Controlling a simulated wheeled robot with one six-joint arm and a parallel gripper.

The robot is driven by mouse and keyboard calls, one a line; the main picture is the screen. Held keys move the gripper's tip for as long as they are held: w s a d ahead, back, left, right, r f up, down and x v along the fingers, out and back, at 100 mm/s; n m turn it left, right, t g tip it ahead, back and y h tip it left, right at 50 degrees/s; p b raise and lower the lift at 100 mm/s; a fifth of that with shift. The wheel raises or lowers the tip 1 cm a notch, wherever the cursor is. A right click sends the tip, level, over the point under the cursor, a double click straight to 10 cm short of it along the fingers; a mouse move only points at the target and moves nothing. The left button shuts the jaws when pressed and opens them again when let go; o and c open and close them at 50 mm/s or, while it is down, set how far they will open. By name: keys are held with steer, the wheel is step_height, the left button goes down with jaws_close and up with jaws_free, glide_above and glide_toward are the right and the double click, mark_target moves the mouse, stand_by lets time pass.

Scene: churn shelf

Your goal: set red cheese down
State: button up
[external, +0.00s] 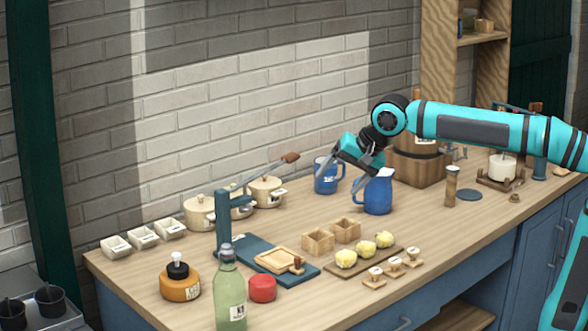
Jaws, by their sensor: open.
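The red cheese (262,289), a small red round, sits upright on the wooden counter (440,235) near its front edge. It is just right of a green bottle and in front of the dark blue board. My gripper (362,181) is open and appears empty. It is well away from the cheese, up and to the right, between two blue jugs in the picture. Whether its fingers touch a jug cannot be told.
Blue jugs (377,192) and (326,176) stand by my gripper. The green bottle (230,295), orange jar (179,280) and dark blue board (300,276) surround the cheese. Wooden boxes (317,241) and a board of yellow pieces (346,257) lie between.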

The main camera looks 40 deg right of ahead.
steer(key=s+d+r+n+t+h, duration=0.1)
steer(key=s+d+n+t+h, duration=0.2)
steer(key=s+d, duration=1.7)
steer(key=d+n+t, duration=0.4)
steer(key=t, duration=0.4)
steer(key=shift+s+d+r+n, duration=0.2)
steer(key=shift+s+r+n, duration=0.1)
steer(key=shift+s, duration=0.1)
